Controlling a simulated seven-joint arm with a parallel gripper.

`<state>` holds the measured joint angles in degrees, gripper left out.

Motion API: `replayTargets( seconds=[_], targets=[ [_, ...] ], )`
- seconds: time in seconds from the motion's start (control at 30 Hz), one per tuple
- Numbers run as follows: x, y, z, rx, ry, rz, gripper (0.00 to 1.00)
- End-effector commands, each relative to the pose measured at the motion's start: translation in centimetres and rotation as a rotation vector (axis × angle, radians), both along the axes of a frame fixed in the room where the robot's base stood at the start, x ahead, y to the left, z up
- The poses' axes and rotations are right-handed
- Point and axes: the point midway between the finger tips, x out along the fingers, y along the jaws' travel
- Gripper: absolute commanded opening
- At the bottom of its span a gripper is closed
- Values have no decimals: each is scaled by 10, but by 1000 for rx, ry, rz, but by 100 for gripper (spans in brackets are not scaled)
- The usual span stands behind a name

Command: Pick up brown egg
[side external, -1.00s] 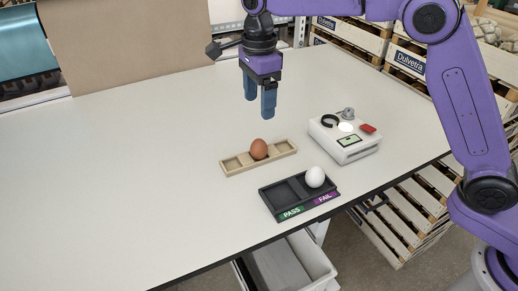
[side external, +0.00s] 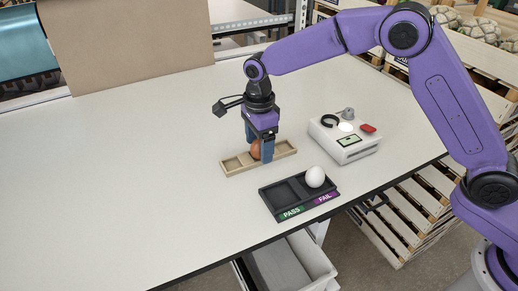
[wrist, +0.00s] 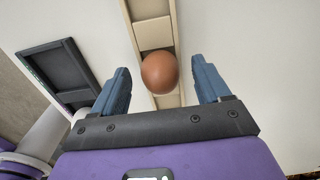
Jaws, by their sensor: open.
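The brown egg (side external: 255,150) sits in the middle compartment of a beige wooden tray (side external: 236,166). In the side view my gripper (side external: 259,152) has come down over the tray, with one blue finger on each side of the egg. The near finger partly hides the egg. In the wrist view the egg (wrist: 159,72) lies between the two open fingers (wrist: 163,85), with a gap on both sides. The gripper is open and empty.
A black tray (side external: 272,204) marked PASS and FAIL stands nearer the table's front edge, with a white egg (side external: 315,176) in its FAIL side. A white device (side external: 345,140) stands to the right. The left of the table is clear.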

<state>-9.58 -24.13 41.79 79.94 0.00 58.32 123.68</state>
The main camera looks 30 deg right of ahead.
Motion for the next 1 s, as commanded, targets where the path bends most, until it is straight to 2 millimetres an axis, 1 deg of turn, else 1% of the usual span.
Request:
replayTargets(
  seconds=[0.1,0.3,0.37,0.4,0.43,0.47,0.83,1.0],
  targets=[
    [0,0,-5,0,0,0,76],
    [0,0,-6,1,-1,-1,76],
    [0,0,-5,0,-1,-1,56],
    [0,0,-5,1,-1,-1,44],
    [0,0,-5,1,-1,-1,34],
    [0,0,-5,1,-1,-1,29],
    [0,0,-3,1,-1,-1,28],
    [1,0,7,2,-3,-1,28]
  ],
)
